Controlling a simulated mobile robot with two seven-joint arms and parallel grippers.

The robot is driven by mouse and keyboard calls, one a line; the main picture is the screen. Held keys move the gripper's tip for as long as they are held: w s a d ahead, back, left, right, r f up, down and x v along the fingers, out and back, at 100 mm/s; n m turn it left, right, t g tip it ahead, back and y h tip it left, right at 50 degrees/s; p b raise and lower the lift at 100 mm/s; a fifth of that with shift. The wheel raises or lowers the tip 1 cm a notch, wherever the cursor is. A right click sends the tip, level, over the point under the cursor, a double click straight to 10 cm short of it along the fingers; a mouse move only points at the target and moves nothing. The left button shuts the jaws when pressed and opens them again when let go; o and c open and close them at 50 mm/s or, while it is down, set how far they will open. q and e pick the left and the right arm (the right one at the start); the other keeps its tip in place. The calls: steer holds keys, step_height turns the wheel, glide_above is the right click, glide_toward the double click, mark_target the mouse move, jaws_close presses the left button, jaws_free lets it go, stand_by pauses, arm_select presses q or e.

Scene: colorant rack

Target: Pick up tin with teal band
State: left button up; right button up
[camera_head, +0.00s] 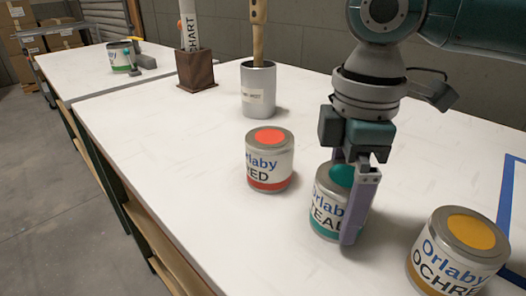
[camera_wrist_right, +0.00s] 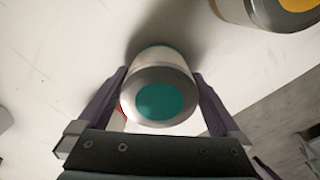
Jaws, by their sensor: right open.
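The tin with the teal band (camera_head: 326,207) stands upright on the white table, with a teal spot on its lid and "TEAL" on its label. My right gripper (camera_head: 350,205) comes down over it from above, with its fingers spread on either side of the tin. In the right wrist view the teal tin (camera_wrist_right: 160,97) sits between the two fingers (camera_wrist_right: 162,95) of the open gripper. Part of the tin is hidden behind a finger in the head view. My left gripper is not in view.
A red-banded tin (camera_head: 269,160) stands close on the left, and an ochre tin (camera_head: 457,252) on the right. Farther back are a grey metal can (camera_head: 258,92) with a wooden handle and a brown holder (camera_head: 196,74) with a rolled chart. The table's left front is clear.

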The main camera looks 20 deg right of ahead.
steer(key=shift+f, duration=0.5)
steer(key=shift+c, duration=0.2)
steer(key=c, duration=1.2)
